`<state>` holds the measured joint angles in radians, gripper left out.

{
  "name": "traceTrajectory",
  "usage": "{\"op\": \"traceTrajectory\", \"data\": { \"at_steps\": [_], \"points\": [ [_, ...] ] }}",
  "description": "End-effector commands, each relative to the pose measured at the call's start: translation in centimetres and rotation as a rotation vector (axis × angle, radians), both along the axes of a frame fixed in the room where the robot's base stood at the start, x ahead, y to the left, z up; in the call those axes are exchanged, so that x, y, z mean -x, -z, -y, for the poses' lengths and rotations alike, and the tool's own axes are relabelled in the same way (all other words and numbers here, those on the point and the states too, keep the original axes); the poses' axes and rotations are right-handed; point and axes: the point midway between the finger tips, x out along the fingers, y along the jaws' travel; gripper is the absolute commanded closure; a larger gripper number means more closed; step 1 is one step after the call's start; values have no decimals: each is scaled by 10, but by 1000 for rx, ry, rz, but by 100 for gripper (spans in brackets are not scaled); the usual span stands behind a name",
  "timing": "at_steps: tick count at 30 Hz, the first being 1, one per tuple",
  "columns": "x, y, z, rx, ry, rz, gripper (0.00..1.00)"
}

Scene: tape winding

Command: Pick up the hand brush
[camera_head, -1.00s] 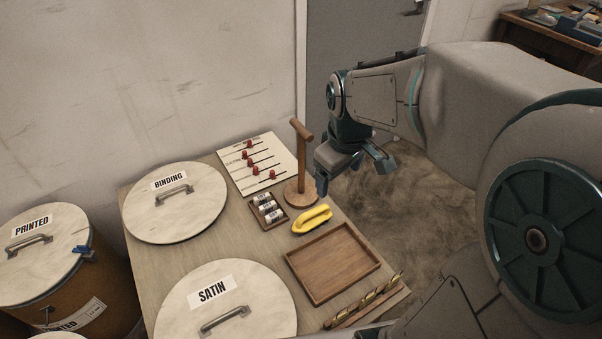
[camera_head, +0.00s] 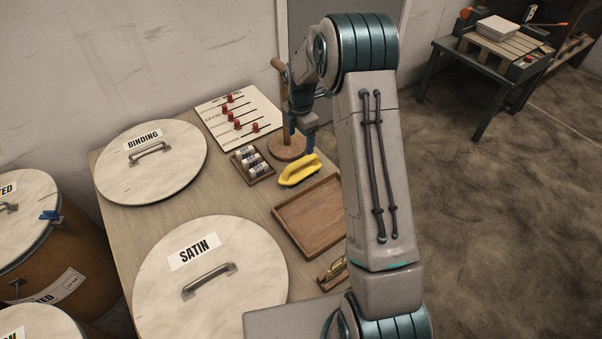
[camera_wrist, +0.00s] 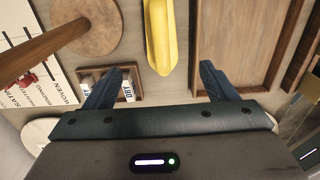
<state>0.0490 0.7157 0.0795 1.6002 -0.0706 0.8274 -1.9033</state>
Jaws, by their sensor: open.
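In the head view my gripper (camera_head: 303,138) hangs above and just behind the brush, beside the wooden stand, partly hidden by my arm. The brush's underside is hidden.
A wooden stand (camera_head: 287,147) rises close to the gripper. An empty wooden tray (camera_head: 312,215) is in front. Round lids marked BINDING (camera_head: 130,165) and SATIN (camera_head: 230,240) cover the left.

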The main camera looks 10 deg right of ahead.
Motion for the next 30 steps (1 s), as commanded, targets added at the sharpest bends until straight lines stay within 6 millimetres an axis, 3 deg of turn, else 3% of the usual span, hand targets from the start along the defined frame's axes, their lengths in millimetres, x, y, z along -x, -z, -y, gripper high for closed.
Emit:
{"op": "traceTrajectory", "data": {
  "at_steps": [10,20,30],
  "points": [
    [1,66,0,1,-4,-4,21],
    [1,90,0,0,-1,-2,21],
    [2,134,-1,0,-2,-1,21]
  ]
}}
